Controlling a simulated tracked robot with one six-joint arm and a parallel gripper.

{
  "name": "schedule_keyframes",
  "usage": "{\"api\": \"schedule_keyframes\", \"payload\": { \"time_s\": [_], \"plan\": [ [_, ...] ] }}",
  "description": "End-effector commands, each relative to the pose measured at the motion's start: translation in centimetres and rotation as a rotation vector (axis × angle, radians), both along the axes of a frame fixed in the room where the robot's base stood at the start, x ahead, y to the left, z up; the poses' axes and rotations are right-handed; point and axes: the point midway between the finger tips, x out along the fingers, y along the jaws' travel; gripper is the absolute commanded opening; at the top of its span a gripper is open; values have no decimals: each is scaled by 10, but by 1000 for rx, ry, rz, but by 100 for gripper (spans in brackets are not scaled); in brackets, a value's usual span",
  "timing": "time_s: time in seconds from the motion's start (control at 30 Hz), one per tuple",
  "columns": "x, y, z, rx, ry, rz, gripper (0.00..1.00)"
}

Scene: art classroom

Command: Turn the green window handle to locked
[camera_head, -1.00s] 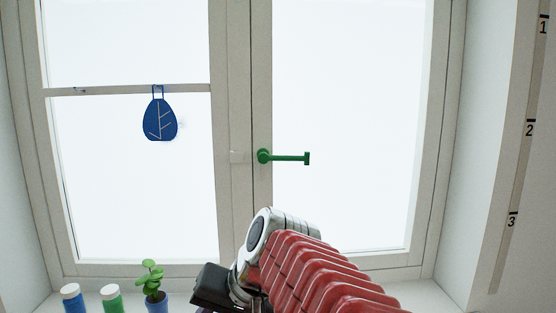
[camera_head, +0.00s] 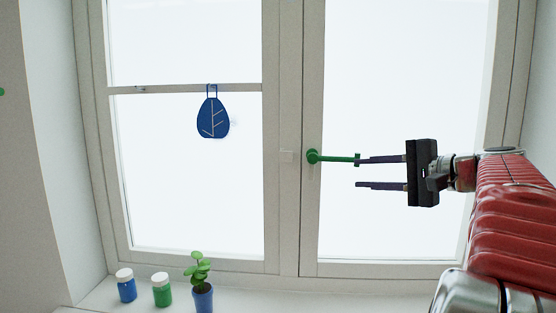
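The green window handle (camera_head: 335,158) is on the frame post between the two panes. It points horizontally to the right from its round base, with a short crosspiece at its free end. My gripper (camera_head: 360,172) is at the right of the handle and points left. Its two dark fingers are spread apart, one above the other, with nothing seen between them. The upper finger's tip overlaps the handle's free end in the picture. I cannot tell whether they touch. The lower finger is below the handle.
A blue leaf ornament (camera_head: 213,117) hangs from the crossbar of the left pane. On the sill (camera_head: 240,302) stand a blue jar (camera_head: 126,289), a green jar (camera_head: 162,293) and a potted plant (camera_head: 203,296). The space before the left pane is free below the ornament.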

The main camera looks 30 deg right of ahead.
Motion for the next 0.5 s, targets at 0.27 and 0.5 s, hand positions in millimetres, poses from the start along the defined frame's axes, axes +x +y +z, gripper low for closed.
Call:
{"api": "schedule_keyframes", "payload": {
  "time_s": [0.27, 0.5],
  "plan": [
    [-19, -38, 23, 35, -80, -45, 31],
    [-18, -38, 22, 35, -79, -44, 31]
  ]
}}
